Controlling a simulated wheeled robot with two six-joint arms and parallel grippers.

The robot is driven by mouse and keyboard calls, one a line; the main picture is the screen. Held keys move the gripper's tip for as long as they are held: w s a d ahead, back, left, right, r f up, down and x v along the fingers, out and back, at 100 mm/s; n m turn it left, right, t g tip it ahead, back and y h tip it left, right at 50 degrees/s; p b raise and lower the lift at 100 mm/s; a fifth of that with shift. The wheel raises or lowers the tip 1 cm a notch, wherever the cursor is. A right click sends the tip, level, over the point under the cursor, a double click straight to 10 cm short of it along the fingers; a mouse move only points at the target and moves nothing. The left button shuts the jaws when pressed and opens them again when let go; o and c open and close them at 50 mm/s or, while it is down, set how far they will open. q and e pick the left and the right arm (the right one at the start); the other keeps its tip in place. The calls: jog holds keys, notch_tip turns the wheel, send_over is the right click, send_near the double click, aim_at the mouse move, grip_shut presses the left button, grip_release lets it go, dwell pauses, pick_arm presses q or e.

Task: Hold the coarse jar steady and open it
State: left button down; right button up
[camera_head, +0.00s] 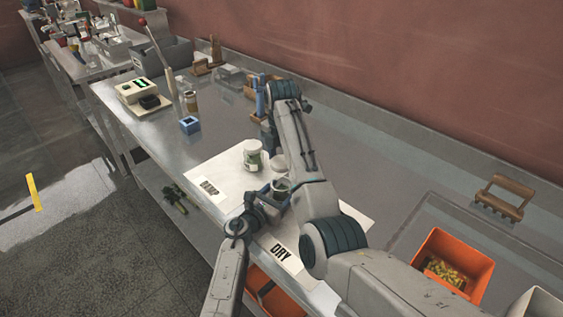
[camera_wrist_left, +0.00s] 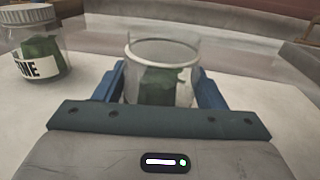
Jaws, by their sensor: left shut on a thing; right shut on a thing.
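My left gripper (camera_wrist_left: 160,92) is shut around an open glass jar (camera_wrist_left: 165,60) with green contents. The jar stands upright, and its rim shows no lid in the left wrist view. In the head view this jar (camera_head: 281,187) is partly hidden by my arms, and I cannot read its label. My right gripper (camera_head: 261,97) is farther back on the bench, away from the jar, by brown wooden pieces. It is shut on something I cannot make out.
A lidded jar labelled FINE (camera_wrist_left: 38,48) stands left of the held jar; it also shows in the head view (camera_head: 253,155). The white mat (camera_head: 215,170) reads DAMP and DRY. A blue block (camera_head: 190,125) stands behind. An orange bin (camera_head: 468,249) is at the right.

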pick_arm(q)
jog(key=shift+c, duration=1.2)
grip_release()
